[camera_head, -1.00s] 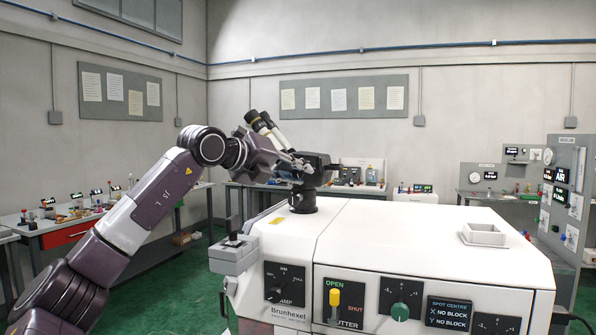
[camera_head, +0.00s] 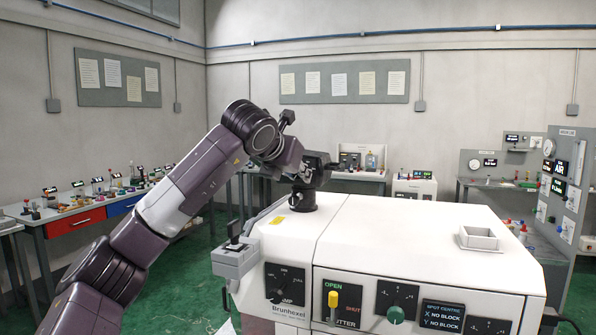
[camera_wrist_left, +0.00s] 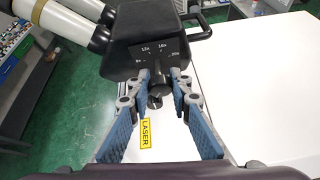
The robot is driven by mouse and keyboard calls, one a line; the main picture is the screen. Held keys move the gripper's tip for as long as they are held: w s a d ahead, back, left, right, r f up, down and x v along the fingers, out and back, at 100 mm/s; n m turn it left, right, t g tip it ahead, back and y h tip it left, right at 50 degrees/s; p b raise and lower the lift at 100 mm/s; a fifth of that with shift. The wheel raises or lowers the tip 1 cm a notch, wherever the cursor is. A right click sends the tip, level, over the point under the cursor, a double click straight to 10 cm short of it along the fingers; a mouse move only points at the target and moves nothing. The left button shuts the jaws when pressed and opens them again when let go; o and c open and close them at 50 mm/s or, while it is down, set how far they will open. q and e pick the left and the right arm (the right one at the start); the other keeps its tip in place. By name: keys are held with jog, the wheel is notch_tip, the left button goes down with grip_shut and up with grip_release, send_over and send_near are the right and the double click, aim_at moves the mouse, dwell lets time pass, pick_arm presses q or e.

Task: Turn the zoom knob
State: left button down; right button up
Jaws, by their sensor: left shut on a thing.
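The dark microscope head (camera_head: 319,160) stands on a round black base on top of the white machine (camera_head: 400,222). In the left wrist view, the head (camera_wrist_left: 150,28) carries a zoom scale with marks such as 12x and 16x. The dark zoom knob (camera_wrist_left: 157,88) sits below this scale. My left gripper (camera_wrist_left: 160,80) has its blue-padded fingers on either side of the knob, shut on it. In the head view my left gripper (camera_head: 297,172) is at the near left side of the microscope head, partly hidden by my wrist. My right gripper is not in view.
White eyepiece tubes (camera_wrist_left: 82,25) stick out left of the head. A yellow LASER label (camera_wrist_left: 145,133) is on the white top. The front panel has a yellow shutter lever (camera_head: 333,299) and green knob (camera_head: 396,314). A grey joystick box (camera_head: 235,258) stands at the left corner.

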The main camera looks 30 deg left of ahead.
pick_arm(q)
jog(key=shift+d+f+m+y, duration=0.1)
jog(key=shift+m+y, duration=1)
jog(key=shift+m, duration=0.1)
jog(key=m+y+b, duration=0.1)
jog(key=m+y, duration=0.1)
jog(key=shift+m, duration=0.3)
jog(key=shift+y, duration=0.3)
jog(key=c, duration=1.7)
grip_release()
jog(key=shift+c, duration=0.2)
jog(key=v, duration=1.2)
jog(key=shift+w, duration=0.1)
